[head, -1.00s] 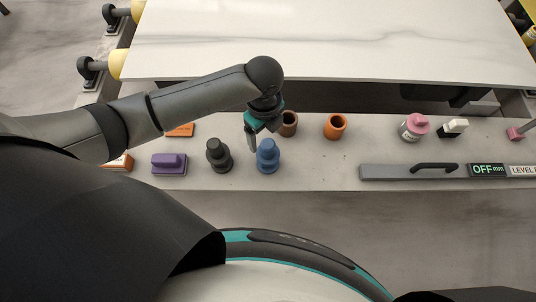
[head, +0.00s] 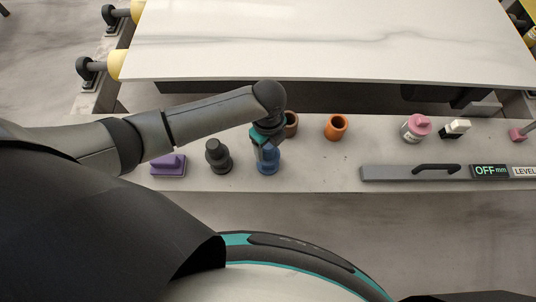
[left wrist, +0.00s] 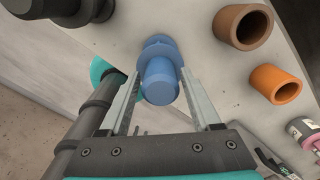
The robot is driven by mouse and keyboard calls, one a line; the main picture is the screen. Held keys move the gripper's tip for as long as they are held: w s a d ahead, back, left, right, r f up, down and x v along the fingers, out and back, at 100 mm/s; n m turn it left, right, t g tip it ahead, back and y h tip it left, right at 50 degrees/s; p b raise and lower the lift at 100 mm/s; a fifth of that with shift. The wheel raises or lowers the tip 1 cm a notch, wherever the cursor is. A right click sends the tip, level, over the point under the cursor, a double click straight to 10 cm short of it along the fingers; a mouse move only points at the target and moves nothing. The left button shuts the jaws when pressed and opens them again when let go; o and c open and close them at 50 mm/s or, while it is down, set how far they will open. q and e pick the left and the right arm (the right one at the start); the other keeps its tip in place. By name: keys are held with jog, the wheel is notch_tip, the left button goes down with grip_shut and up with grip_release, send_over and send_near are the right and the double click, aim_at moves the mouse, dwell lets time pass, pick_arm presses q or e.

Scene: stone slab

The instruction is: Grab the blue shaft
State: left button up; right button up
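The blue shaft (head: 268,163) stands upright on the grey bench, with a wide collar below its narrower top. It also shows in the left wrist view (left wrist: 160,82), between the two fingers. My left gripper (head: 265,146) is at the shaft's top, reaching in from above and behind it. In the left wrist view the gripper (left wrist: 158,92) is open, one finger on each side of the shaft's top. I cannot tell whether either finger touches it. My right gripper is not in view.
A black shaft-like piece (head: 218,156) stands just left of the blue one, with a purple block (head: 168,164) beyond it. A brown cup (head: 291,124) and an orange cup (head: 336,127) stand behind and right. A grey level (head: 400,173) lies right. A white slab (head: 330,40) lies behind.

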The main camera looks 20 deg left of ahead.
pick_arm(q)
grip_shut()
dwell(1.0)
